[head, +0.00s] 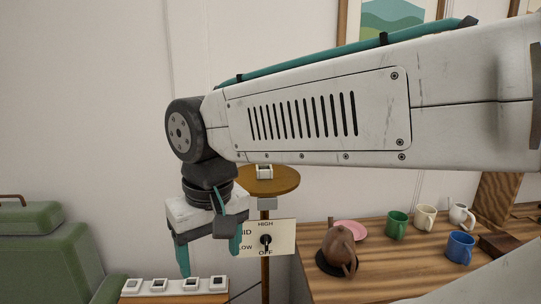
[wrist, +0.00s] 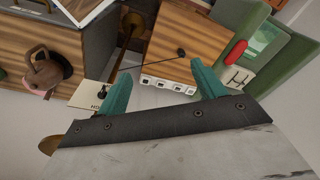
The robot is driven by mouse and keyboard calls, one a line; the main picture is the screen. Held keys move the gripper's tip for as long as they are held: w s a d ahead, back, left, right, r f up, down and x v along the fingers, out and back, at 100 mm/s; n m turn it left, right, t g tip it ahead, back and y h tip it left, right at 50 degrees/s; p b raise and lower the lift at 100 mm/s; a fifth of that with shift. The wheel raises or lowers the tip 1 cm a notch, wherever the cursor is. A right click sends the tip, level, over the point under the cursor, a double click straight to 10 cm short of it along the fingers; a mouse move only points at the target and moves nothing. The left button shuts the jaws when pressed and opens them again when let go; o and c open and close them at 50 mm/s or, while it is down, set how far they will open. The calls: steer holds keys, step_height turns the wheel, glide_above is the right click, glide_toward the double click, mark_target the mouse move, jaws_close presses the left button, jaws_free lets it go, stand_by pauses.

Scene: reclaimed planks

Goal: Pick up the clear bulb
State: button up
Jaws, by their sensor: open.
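I cannot make out a clear bulb in either view. Several small white square sockets (head: 190,284) stand in a row on a wooden board (head: 215,299) at the bottom of the head view. The same row (wrist: 163,83) shows along the near edge of the board (wrist: 185,30) in the wrist view. Another white socket (head: 264,171) sits on a round wooden stand top (head: 282,183) behind my arm. My gripper (head: 210,258) is open with nothing visible between its teal fingers. It is above the board's socket row; its fingers (wrist: 160,75) flank that row in the wrist view.
A dial panel (head: 284,236) marked HIGH, LOW and OFF is right of my gripper. A wooden counter (head: 385,285) holds a brown teapot (head: 338,247), pink plate (head: 352,229), green mug (head: 396,223), blue mug (head: 460,246) and pale mugs.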

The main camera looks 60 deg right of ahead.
steer(key=w+d+r+m, duration=0.85)
steer(key=d+m, duration=0.35)
steer(key=m, duration=0.4)
steer(key=d+r+m, duration=0.1)
steer(key=d+m, duration=0.4)
steer(key=w+d+r+m, duration=0.1)
steer(key=d+r+m, duration=0.1)
steer(key=d+m, duration=0.3)
steer(key=d+r+m+g, duration=0.1)
steer(key=d+m, duration=0.4)
steer(key=d, duration=0.1)
steer(key=shift+w+d+r, duration=0.15)
steer(key=shift+w+r, duration=0.2)
steer(key=shift+w, duration=0.05)
steer(key=shift+d+f+m, duration=0.15)
steer(key=shift+f+m, duration=0.05)
steer(key=shift+m, duration=0.1)
steer(key=f, duration=0.7)
steer(key=shift+w+d+f, duration=0.15)
steer(key=shift+w, duration=0.05)
steer(key=c, duration=1.1)
